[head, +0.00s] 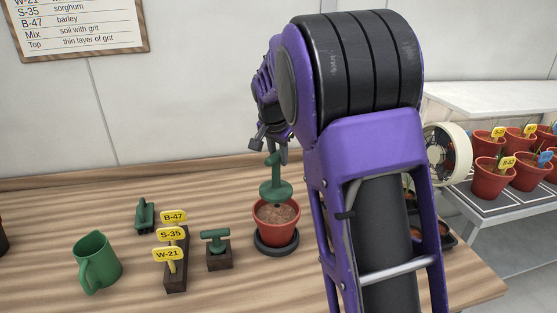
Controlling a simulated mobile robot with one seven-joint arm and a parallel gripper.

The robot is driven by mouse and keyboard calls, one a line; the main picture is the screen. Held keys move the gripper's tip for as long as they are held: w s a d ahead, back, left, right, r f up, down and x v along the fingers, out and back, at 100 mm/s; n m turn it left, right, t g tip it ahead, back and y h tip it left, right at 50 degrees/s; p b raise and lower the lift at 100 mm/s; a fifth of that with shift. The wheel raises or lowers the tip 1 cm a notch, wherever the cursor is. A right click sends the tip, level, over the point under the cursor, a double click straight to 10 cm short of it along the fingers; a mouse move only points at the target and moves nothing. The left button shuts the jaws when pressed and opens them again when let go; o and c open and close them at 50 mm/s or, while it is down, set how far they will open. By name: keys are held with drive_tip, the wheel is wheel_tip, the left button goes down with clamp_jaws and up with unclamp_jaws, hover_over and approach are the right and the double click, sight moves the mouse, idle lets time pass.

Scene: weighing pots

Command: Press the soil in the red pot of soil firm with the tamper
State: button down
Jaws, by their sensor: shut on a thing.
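The red pot of soil (276,236) stands upright on a round dark saucer (276,252) on the wooden table. Its brown soil (283,215) shows at the front of the rim. My gripper (276,152) is over the pot, shut on the green tamper (275,180), and holds it upright by its upper part. The tamper's round plate is over the back part of the pot's mouth and hides some soil there. I cannot tell whether the plate touches the soil.
Left of the pot are a green tool on a dark block (218,256), a holder with yellow labels (174,272), another green tool (145,213) and a green jug (96,262). Potted plants (491,178) stand on a side bench. My arm hides the table's right part.

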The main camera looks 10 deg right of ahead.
sight(279, 183)
drive_tip(key=shift+f+b, duration=2.4)
drive_tip(key=shift+f, duration=1.1)
drive_tip(key=shift+f+b, duration=0.45)
drive_tip(key=shift+f, duration=0.15)
drive_tip(key=shift+s+f, duration=0.2)
drive_tip(key=shift+f, duration=0.2)
drive_tip(key=shift+r, duration=0.15)
drive_tip(key=shift+w+r+p, duration=0.2)
drive_tip(key=shift+r+p, duration=2.55)
drive_tip(key=shift+r, duration=1.2)
